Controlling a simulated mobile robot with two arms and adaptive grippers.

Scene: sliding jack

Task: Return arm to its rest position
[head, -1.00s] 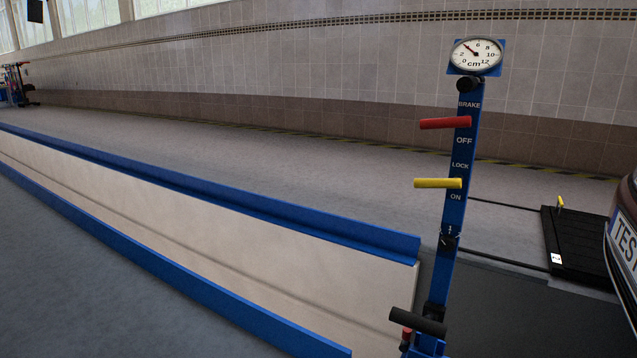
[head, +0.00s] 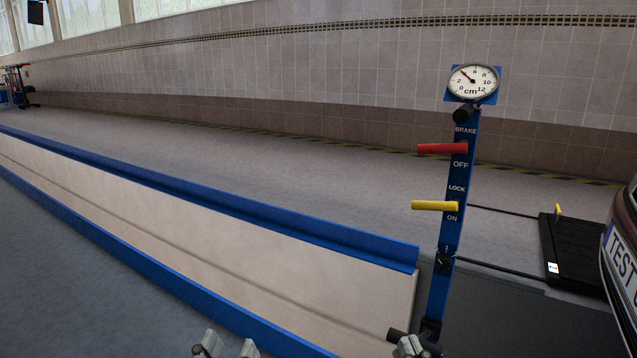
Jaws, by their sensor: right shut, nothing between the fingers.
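My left gripper (head: 229,348) shows at the bottom edge with its two fingertips apart, empty, in front of the blue rail. My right gripper (head: 411,346) shows at the bottom, right of it, with its fingertips together. It overlaps the black handle (head: 397,335) at the foot of the blue control post (head: 448,235); I cannot tell whether they touch. The rest of both arms is out of view. The post carries a red lever (head: 441,148) between BRAKE and OFF, a yellow lever (head: 434,205) between LOCK and ON, and a round cm gauge (head: 473,81) on top.
A long light ramp (head: 200,235) with blue edges runs from the left to the post. A black platform (head: 577,255) and a car (head: 622,250) with a TEST plate stand at the right. Grey floor (head: 60,265) is clear at the lower left.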

